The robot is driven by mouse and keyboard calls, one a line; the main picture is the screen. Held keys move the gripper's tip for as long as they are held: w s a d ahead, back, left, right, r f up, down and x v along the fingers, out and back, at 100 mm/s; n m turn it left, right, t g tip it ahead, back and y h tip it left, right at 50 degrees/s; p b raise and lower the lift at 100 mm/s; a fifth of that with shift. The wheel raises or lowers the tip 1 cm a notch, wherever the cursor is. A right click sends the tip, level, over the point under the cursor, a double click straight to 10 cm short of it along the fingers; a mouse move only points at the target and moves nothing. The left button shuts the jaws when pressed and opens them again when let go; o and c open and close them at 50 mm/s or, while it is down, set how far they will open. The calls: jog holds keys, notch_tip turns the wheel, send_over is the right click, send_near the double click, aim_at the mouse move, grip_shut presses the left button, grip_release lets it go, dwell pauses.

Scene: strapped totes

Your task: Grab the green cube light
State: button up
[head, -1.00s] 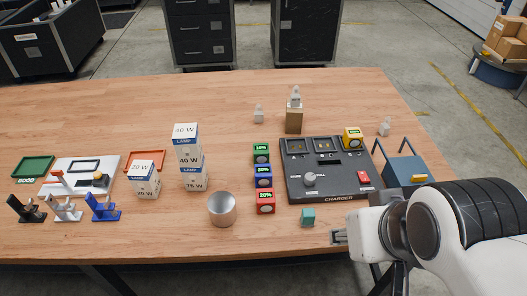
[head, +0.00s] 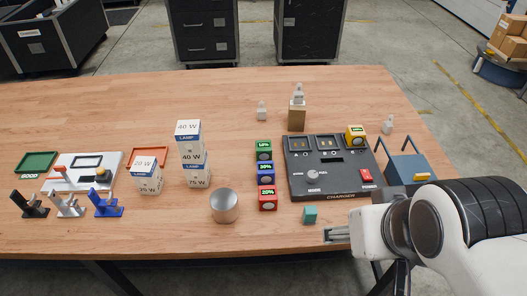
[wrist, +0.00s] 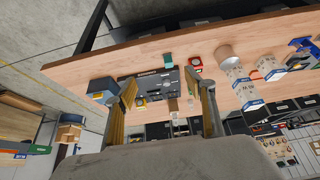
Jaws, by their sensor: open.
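A green cube (head: 263,151) with a lit percentage display stands at the far end of a row, behind a blue cube (head: 265,173) and a red cube (head: 268,198). A plain teal-green block (head: 310,214) sits apart, near the table's front edge; it also shows in the wrist view (wrist: 168,57). My gripper (head: 333,235) is at the front edge, just right of and nearer than the teal block, away from the green cube. In the wrist view my gripper (wrist: 168,90) has its fingers spread wide with nothing held. I cannot clearly make out the green display cube there.
The black charger (head: 330,183) stands right of the cube row, with a yellow cube (head: 355,137) at its far right corner. A blue carrier (head: 402,168) is farther right. A metal cup (head: 224,206) stands left of the red cube.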

jog(key=shift+w, duration=0.1)
dwell(0.3)
jog(key=m+t+y, duration=0.1)
jog(key=m+t, duration=0.1)
jog(key=t, duration=0.4)
send_over(261, 162)
jog(key=s, duration=0.4)
notch_tip(261, 162, down, 8)
jog(key=w+f+h, duration=0.1)
jog(key=f, duration=0.1)
jog(key=w+f+t, duration=0.1)
jog(key=f, duration=0.2)
jog(key=w+f+h, duration=0.1)
jog(key=f, duration=0.1)
jog(key=shift+w+a+f+t+h, duration=0.2)
jog(key=shift+w+f+t+h, duration=0.1)
jog(key=shift+w+f, duration=0.1)
jog(key=shift+d+f+t+h, duration=0.15)
jog(key=shift+f+t+h, duration=0.25)
jog(key=shift+f, duration=0.45)
jog(key=shift+w, duration=0.2)
jog(key=shift+x, duration=1.2)
